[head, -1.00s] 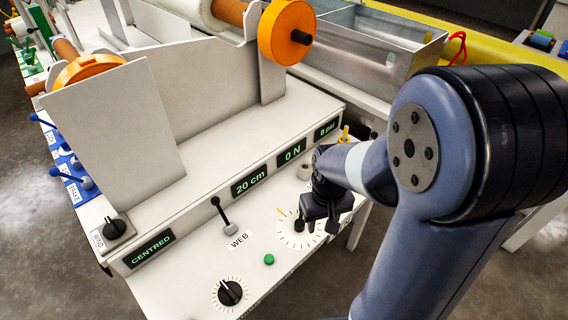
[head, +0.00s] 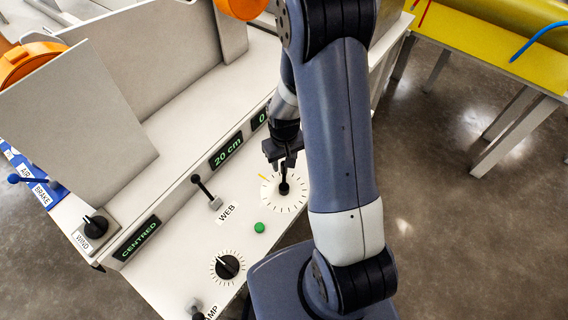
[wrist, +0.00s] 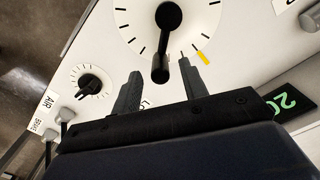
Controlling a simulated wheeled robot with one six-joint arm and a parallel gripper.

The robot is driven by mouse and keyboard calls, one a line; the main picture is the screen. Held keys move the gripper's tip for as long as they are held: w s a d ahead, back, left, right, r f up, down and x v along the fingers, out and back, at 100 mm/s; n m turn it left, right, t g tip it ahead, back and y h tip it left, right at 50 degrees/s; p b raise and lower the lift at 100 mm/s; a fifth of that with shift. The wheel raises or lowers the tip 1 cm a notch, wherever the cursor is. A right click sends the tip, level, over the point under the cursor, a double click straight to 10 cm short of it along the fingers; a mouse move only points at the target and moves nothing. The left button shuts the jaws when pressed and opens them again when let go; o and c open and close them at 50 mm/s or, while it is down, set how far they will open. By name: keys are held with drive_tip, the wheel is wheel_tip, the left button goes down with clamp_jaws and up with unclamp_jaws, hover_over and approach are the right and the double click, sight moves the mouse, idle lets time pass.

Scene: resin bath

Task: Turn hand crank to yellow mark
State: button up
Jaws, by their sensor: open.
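The hand crank (head: 284,187) is black and stands on a round white dial (head: 294,202) with black ticks. In the wrist view the crank (wrist: 164,45) has its hub at the top and its knob end toward my gripper. The yellow mark (head: 264,177) is on the dial's upper left; in the wrist view the mark (wrist: 203,57) lies just right of the right finger. My gripper (head: 283,163) is open at the dial's upper side. In the wrist view its fingertips (wrist: 159,69) stand on both sides of the crank's knob end, with visible gaps.
A WEB lever (head: 206,190), a green button (head: 259,227) and a black dial knob (head: 228,266) sit nearby on the white panel. Lit displays (head: 227,150) line the step behind. A yellow table (head: 470,45) stands at the right, with open floor before it.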

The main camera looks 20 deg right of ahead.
drive_tip(key=shift+f, duration=1.1)
clamp_jaws()
